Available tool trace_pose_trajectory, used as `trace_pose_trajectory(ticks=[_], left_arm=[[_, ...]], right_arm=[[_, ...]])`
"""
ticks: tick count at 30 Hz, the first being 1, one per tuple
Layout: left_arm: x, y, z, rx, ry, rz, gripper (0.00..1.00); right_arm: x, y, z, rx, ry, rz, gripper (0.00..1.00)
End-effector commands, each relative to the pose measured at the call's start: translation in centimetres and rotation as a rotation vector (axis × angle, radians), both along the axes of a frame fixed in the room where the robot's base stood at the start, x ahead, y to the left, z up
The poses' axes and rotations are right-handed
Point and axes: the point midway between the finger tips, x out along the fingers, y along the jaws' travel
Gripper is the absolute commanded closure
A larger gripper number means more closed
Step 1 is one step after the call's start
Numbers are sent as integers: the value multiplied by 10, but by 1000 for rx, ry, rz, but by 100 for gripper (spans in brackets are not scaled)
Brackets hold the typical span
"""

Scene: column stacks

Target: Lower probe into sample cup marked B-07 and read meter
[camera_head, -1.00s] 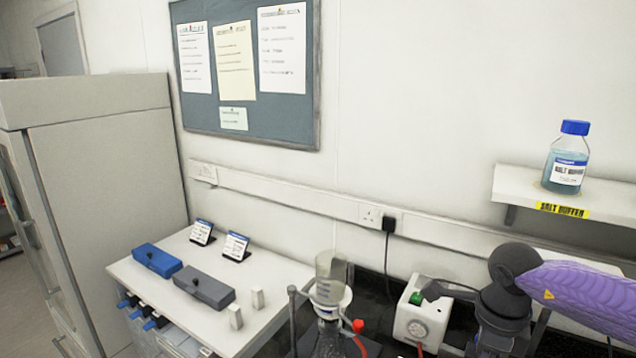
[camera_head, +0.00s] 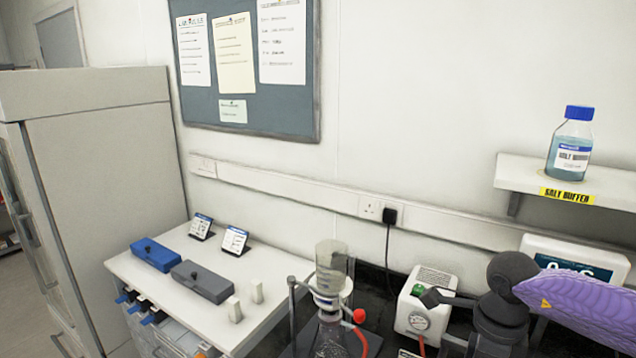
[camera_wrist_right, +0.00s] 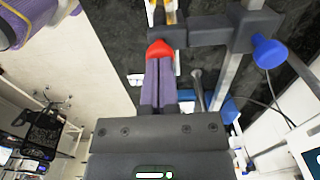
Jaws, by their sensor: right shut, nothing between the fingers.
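My right arm comes in from the right in the head view. Its shut, empty right gripper (camera_wrist_right: 158,78) shows in the right wrist view as two purple fingers side by side. A red knob (camera_wrist_right: 160,48) lies in line with the fingertips there; I cannot tell whether they touch. A white box with a dark teal panel (camera_head: 580,262) stands behind my right arm, partly hidden; I cannot tell whether it is the meter. I cannot make out a probe or a cup marked B-07. My left gripper is not in view.
Glassware (camera_head: 331,275) on a stand with a red knob (camera_head: 359,315) and tubing stands beside a white box with a green switch (camera_head: 417,290). A salt buffer bottle (camera_head: 569,150) stands on the wall shelf. Blue (camera_head: 156,254) and grey (camera_head: 202,281) cases lie on the white bench.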

Motion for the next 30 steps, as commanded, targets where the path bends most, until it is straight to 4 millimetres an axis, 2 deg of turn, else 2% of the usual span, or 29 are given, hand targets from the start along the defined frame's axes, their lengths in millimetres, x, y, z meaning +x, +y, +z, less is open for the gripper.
trace_pose_trajectory(ticks=[19,23,30], left_arm=[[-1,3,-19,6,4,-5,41],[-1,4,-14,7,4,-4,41],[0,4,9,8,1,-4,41]], right_arm=[[0,0,-27,1,1,0,100],[0,0,-22,1,-1,0,100],[0,0,5,1,-1,0,100]])
